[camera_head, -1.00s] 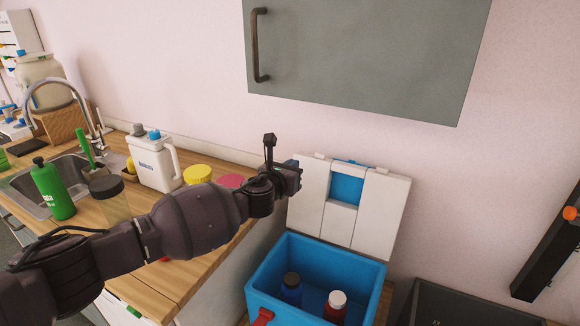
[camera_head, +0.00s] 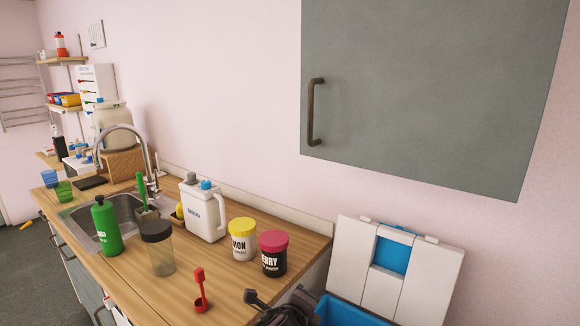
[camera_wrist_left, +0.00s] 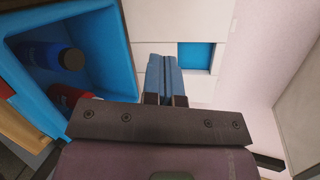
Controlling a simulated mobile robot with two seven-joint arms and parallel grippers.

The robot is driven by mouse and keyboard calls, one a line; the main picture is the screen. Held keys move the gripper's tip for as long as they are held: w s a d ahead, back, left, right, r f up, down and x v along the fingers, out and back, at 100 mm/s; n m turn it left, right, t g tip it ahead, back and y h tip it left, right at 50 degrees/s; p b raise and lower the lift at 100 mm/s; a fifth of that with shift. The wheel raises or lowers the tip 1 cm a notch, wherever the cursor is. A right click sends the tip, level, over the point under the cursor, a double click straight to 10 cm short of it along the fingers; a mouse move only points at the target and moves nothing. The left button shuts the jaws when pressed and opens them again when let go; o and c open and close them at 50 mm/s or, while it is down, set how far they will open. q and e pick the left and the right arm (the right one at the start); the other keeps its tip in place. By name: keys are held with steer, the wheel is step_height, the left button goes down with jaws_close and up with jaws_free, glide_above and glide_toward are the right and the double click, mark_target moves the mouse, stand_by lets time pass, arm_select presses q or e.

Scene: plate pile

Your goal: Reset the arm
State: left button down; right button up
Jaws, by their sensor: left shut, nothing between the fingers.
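My left arm (camera_head: 285,308) shows only in part at the bottom edge of the head view, in front of the blue cooler box (camera_head: 345,313). In the left wrist view my left gripper (camera_wrist_left: 165,62) has its two blue fingers together, with nothing between them. It is beside the blue cooler box (camera_wrist_left: 108,60), near the box's white open lid (camera_wrist_left: 150,22). A blue bottle (camera_wrist_left: 45,55) and a red bottle (camera_wrist_left: 68,97) are inside the box. My right gripper is in neither view.
The wooden counter (camera_head: 135,272) holds a green bottle (camera_head: 106,228), a clear jar (camera_head: 158,250), a white jug (camera_head: 203,212), yellow-lidded (camera_head: 243,242) and pink-lidded (camera_head: 273,257) tubs and a red scoop (camera_head: 200,292). A grey cabinet (camera_head: 430,90) hangs above.

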arm_select(q)
steer(key=s+a+f+n+g+y, duration=0.2)
steer(key=s+a+f+n+g, duration=0.1)
steer(key=s+a+n, duration=0.75)
steer(key=s+a+f+n+g+y, duration=0.25)
steer(key=s+a+n, duration=0.45)
steer(key=s+a, duration=0.55)
steer(key=s+a+f+n+g+y, duration=0.2)
steer(key=s+a+n+g, duration=0.2)
steer(key=s+a+n, duration=0.7)
steer(key=w+d+f+m+t, duration=0.1)
steer(key=w+f+t, duration=0.1)
steer(key=f+t, duration=0.2)
steer(key=w+d+f+m+t+h, duration=0.1)
steer(key=w+f+m+t, duration=0.1)
steer(key=f, duration=0.5)
steer(key=shift+w+d+t, duration=0.35)
steer(key=shift+w+t, duration=0.45)
steer(key=shift+t, duration=0.25)
steer(key=shift+r, duration=0.1)
